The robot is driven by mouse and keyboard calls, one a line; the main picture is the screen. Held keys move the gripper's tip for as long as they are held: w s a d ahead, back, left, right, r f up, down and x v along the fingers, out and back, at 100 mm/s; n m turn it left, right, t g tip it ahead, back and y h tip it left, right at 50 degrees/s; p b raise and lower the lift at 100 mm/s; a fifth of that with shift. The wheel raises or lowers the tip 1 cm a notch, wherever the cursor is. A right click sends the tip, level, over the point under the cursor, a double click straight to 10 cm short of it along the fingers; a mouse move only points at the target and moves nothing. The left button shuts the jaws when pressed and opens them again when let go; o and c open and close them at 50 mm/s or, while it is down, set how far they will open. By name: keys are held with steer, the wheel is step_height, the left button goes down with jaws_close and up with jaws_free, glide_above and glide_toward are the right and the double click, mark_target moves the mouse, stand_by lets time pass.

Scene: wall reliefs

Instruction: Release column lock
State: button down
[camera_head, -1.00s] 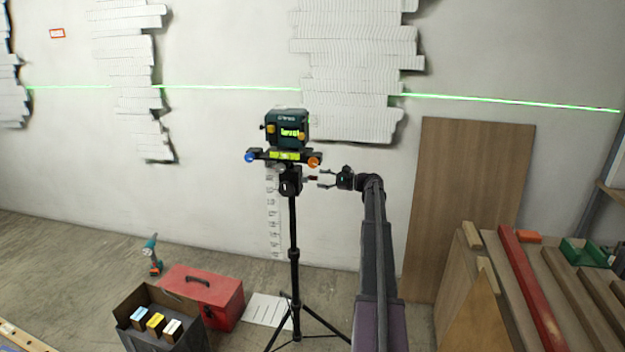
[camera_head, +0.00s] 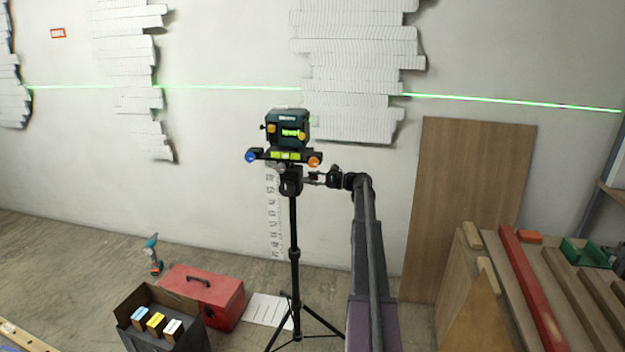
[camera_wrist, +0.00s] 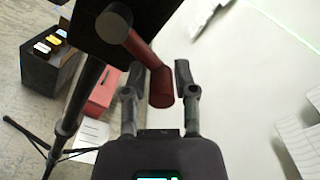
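The column lock is a lever with a red handle (camera_wrist: 148,62) on the dark tripod head (camera_head: 290,180). In the wrist view the handle's rounded end sits between the two fingers of my gripper (camera_wrist: 159,70). The fingers are apart, one on each side, and a gap shows on the right; I cannot tell whether the left finger touches. In the head view my gripper (camera_head: 318,178) reaches the tripod head from the right and hides most of the lever. A green laser level (camera_head: 288,130) stands on top, above a bar with a blue and an orange knob.
The tripod (camera_head: 294,260) spreads its legs on the floor. A red toolbox (camera_head: 210,290), an open dark box (camera_head: 160,335) and a drill (camera_head: 152,255) lie left. A wooden panel (camera_head: 465,200) leans right, beside stacked boards. The wall is close behind.

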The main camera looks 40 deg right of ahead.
steer(key=shift+r, duration=0.15)
steer(key=shift+w+d+r+n+p, duration=0.15)
steer(key=shift+r+n+p, duration=0.35)
steer(key=shift+n, duration=0.4)
steer(key=shift+r+n+p, duration=0.2)
steer(key=shift+n+p, duration=0.1)
steer(key=shift+n, duration=0.5)
steer(key=c, duration=0.5)
jaws_free()
steer(key=shift+c, duration=0.2)
steer(key=v, duration=1.2)
